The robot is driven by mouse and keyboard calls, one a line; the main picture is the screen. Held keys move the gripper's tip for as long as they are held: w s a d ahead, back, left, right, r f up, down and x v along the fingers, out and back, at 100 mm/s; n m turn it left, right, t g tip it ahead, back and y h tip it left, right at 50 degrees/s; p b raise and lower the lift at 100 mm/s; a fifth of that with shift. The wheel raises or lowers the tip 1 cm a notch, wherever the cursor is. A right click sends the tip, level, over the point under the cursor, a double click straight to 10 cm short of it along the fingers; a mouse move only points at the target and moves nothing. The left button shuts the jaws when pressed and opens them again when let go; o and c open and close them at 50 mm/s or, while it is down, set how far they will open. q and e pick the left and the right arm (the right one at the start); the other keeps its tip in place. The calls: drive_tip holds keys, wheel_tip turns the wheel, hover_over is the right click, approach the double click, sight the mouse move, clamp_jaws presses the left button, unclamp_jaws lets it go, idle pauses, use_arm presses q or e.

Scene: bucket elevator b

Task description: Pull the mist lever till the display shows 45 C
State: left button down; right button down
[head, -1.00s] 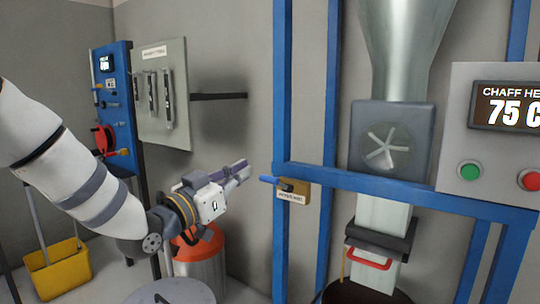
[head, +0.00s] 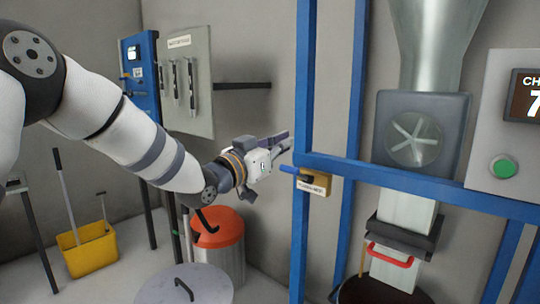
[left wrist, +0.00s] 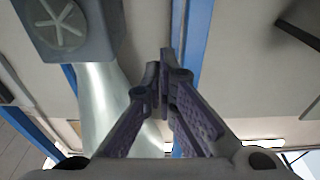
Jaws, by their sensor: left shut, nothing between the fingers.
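The mist lever (head: 288,169) has a short blue handle pointing left from a labelled yellow-brown block (head: 314,184) on the blue frame. The display (head: 530,95) is cut off by the right edge of the head view; only "CH" and a "7" show. My left gripper (head: 284,141) is shut and empty, its fingertips just above the handle in the picture; I cannot tell the gap in depth. In the left wrist view its dark fingers (left wrist: 162,68) are together and the lever is not recognisable. My right gripper is not in view.
Blue frame posts (head: 301,90) and a crossbar stand close to the left gripper. A fan housing (head: 421,135) and chute are behind. A green button (head: 503,167) is at right. An orange-lidded bin (head: 217,228), a grey lid (head: 185,286) and a yellow bucket (head: 88,250) stand below.

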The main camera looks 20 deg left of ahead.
use_arm(q)
drive_tip(key=shift+w+d+f, duration=0.1)
drive_tip(key=shift+w+f, duration=0.2)
drive_tip(key=shift+f, duration=0.6)
drive_tip(key=shift+w+d+f, duration=0.1)
drive_tip(key=shift+w+f, duration=0.2)
drive_tip(key=shift+f, duration=0.6)
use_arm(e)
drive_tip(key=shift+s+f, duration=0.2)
